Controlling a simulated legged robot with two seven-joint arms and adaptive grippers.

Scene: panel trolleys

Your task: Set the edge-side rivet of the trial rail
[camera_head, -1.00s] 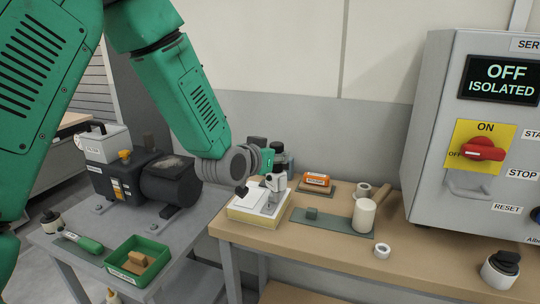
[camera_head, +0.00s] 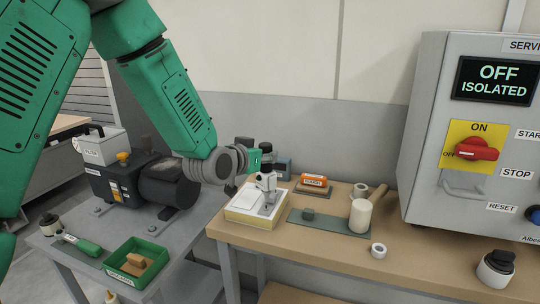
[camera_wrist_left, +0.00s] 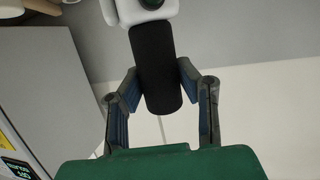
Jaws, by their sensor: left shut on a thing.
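My left gripper (camera_head: 260,164) is above the back of the side bench, shut on a white tool with a black grip, which looks like a rivet tool (camera_head: 266,182). In the left wrist view the dark grip (camera_wrist_left: 157,70) stands between the two fingers, with the tool's white body beyond it. The tool's lower end is over a cream block with a yellow edge (camera_head: 240,219). A narrow grey metal strip on the block, perhaps the trial rail (camera_head: 270,207), lies just below the tool. I cannot tell whether they touch, and no rivet can be made out. My right gripper is out of view.
The control cabinet (camera_head: 425,190) stands right. A green tray (camera_head: 138,262) and dark pump (camera_head: 165,184) sit left.

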